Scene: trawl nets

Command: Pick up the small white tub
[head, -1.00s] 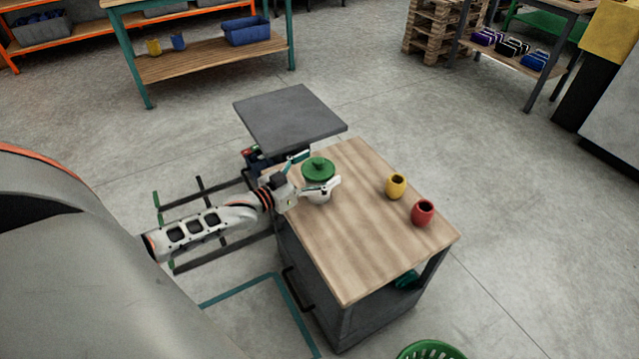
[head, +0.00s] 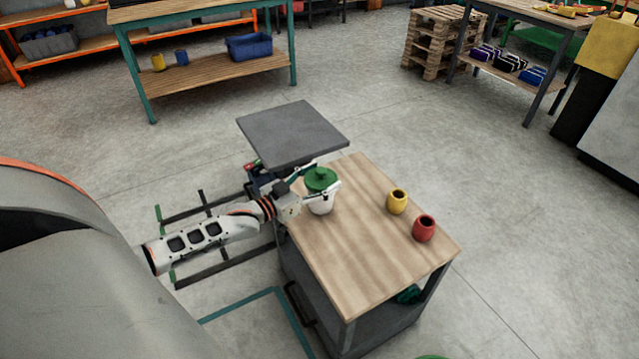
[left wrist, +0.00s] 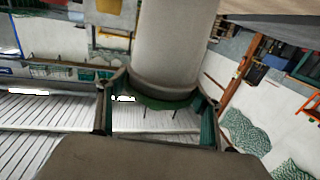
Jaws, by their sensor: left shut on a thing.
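The small white tub (head: 321,205) with a green lid (head: 320,179) stands upright at the far left part of the wooden tabletop (head: 365,255). My left gripper (head: 318,192) reaches in from the left and is shut on the tub, its fingers on either side just below the lid. In the left wrist view the tub (left wrist: 175,45) fills the top middle, with its green rim between the fingers (left wrist: 160,108). I cannot tell for sure whether its base touches the tabletop. My right gripper is not in view.
A yellow cup (head: 397,202) and a red cup (head: 424,228) stand on the right side of the tabletop. A grey platform (head: 292,132) is just beyond its far left edge. The middle and front of the tabletop are clear.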

